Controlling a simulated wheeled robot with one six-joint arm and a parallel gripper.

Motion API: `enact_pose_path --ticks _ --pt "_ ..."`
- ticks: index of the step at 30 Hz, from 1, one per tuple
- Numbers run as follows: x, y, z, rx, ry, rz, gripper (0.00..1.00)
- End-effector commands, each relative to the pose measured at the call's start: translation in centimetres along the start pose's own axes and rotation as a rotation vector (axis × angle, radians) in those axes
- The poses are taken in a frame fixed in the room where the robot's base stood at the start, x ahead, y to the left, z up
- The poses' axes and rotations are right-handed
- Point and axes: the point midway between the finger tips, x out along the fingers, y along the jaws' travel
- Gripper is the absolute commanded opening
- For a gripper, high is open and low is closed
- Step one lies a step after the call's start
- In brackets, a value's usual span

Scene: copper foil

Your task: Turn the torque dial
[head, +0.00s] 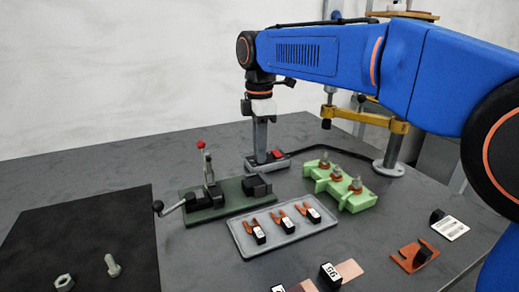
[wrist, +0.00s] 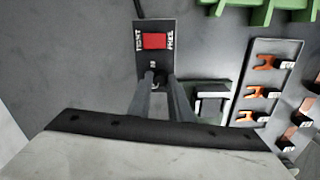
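My gripper (head: 261,158) points straight down at the back of the table, its fingers reaching a small dark plate. In the wrist view, the gripper fingers (wrist: 159,80) stand with a gap between them along their length. A small dark round part shows between the tips; it may be the torque dial, but it is mostly hidden. I cannot tell whether the fingers touch it. The plate (wrist: 170,62) carries a red block (wrist: 155,41) with the words TIGHT and FREE on either side. The red block also shows in the head view (head: 277,154), right of the fingertips.
A green lever fixture (head: 230,193) stands in front of my gripper. A grey tray (head: 283,230) holds several orange-ended terminals. A light green block with studs (head: 340,186) and a yellow-armed stand (head: 388,165) are to the right. A black mat (head: 80,235) lies at left.

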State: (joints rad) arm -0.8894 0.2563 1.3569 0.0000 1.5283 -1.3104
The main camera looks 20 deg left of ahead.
Motion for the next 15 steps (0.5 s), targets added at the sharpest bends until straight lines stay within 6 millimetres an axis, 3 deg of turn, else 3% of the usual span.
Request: enact_pose_path --ticks 15 --pt "-0.03 0.03 0.0 0.132 0.0 0.0 0.0"
